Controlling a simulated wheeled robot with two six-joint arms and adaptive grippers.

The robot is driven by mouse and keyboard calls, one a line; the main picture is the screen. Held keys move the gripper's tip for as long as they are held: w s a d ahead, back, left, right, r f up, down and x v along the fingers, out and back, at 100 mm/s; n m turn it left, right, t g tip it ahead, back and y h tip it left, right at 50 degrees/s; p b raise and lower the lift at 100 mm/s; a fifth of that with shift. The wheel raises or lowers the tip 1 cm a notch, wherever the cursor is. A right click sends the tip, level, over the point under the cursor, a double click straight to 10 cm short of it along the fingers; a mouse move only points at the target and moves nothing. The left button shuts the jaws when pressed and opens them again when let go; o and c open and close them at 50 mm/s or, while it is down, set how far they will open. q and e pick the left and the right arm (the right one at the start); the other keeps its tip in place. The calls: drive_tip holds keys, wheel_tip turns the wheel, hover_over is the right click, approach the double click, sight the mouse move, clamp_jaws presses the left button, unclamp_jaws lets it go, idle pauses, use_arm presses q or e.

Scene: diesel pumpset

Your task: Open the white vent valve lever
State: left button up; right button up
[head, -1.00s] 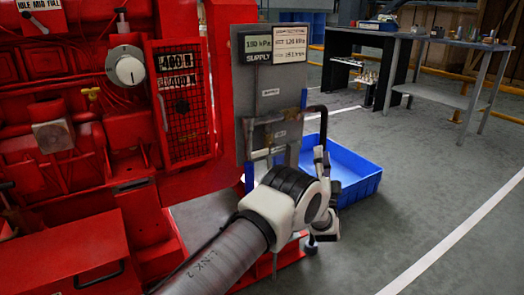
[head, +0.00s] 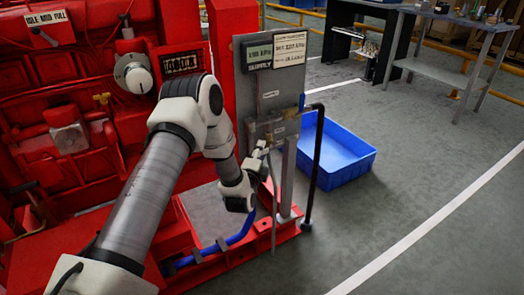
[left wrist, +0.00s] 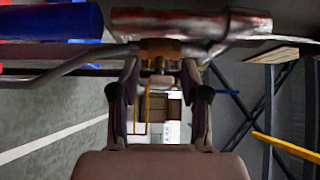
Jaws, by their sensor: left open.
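My left gripper (head: 259,153) is at the lower part of the grey gauge panel (head: 272,90), beside its pipework. In the left wrist view, the gripper (left wrist: 160,80) has its two fingers apart. A brass-coloured valve fitting (left wrist: 160,48) on a pipe lies just past the fingertips. A small pale piece, possibly the white vent valve lever (left wrist: 161,80), shows between the fingers. I cannot tell whether it touches them. In the head view the lever cannot be made out clearly near the gripper. My right gripper is not in view.
The red pumpset (head: 70,120) fills the left side, with a blue hose (head: 215,248) low in front. A dark bent pipe (head: 315,165) stands right of the panel. A blue bin (head: 345,160) sits on the floor behind it. A workbench (head: 450,50) stands at the back right; open floor lies between.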

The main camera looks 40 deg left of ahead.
use_arm(q)
drive_tip(key=shift+x, duration=1.05)
clamp_jaws()
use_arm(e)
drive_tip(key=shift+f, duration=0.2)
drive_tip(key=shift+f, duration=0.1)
